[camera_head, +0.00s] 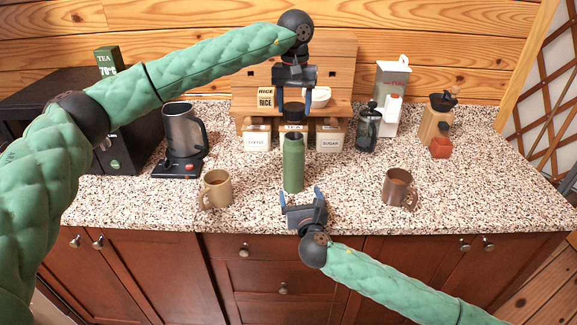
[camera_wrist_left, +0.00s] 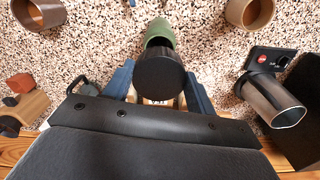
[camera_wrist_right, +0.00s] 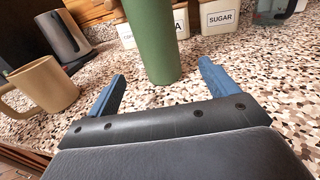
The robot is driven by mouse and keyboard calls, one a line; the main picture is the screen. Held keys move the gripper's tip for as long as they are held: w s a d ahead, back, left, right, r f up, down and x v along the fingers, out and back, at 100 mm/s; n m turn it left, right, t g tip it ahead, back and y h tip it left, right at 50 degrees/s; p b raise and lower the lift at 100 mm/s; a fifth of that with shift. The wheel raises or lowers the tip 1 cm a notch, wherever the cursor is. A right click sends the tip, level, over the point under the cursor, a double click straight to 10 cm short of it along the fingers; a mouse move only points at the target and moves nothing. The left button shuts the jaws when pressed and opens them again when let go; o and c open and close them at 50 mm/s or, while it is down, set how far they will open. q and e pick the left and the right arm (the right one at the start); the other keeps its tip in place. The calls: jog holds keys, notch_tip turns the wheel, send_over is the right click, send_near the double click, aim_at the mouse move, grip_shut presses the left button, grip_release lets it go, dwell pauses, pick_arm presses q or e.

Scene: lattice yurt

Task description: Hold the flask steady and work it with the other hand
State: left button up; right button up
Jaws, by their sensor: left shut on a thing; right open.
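The green flask (camera_head: 293,168) stands upright on the speckled counter, its top uncovered. My left gripper (camera_head: 293,98) is above the flask and shut on a black lid (camera_wrist_left: 158,76). In the head view a gap shows between the lid and the flask. In the left wrist view the green flask (camera_wrist_left: 160,32) shows partly behind the lid. My right gripper (camera_head: 303,197) is open and empty, low in front of the flask. In the right wrist view the flask (camera_wrist_right: 153,40) stands beyond the fingertips, between their lines, apparently untouched; its top is out of frame.
A tan mug (camera_head: 216,190) stands left of the flask and a brown mug (camera_head: 398,190) to the right. Behind are labelled canisters (camera_head: 329,139), a French press (camera_head: 367,128), a grinder (camera_head: 437,120) and a kettle (camera_head: 182,133). The counter beside the flask is clear.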

aim_at(294, 119)
pick_arm(q)
jog(key=shift+w+a, duration=0.1)
jog(key=shift+w, duration=0.1)
pick_arm(e)
jog(key=shift+w+a, duration=0.1)
jog(key=shift+w, duration=0.15)
pick_arm(q)
jog(key=shift+s+r, duration=0.45)
jog(key=shift+s, duration=0.1)
pick_arm(e)
jog(key=shift+s+r, duration=0.4)
jog(key=shift+s, duration=0.1)
pick_arm(q)
jog(key=shift+w+f, duration=0.2)
pick_arm(e)
jog(key=shift+w+f, duration=0.2)
jog(key=shift+w, duration=0.25)
jog(key=w, duration=0.3)
jog(key=w+a, duration=0.1)
jog(key=w, duration=0.3)
jog(key=w+a, duration=0.1)
jog(key=w, duration=0.3)
jog(key=shift+w+a, duration=0.1)
jog(key=shift+w, duration=0.05)
jog(key=c, duration=1.5)
pick_arm(q)
jog(key=shift+f, duration=2.45)
jog(key=shift+f, duration=0.1)
jog(key=shift+f, duration=0.8)
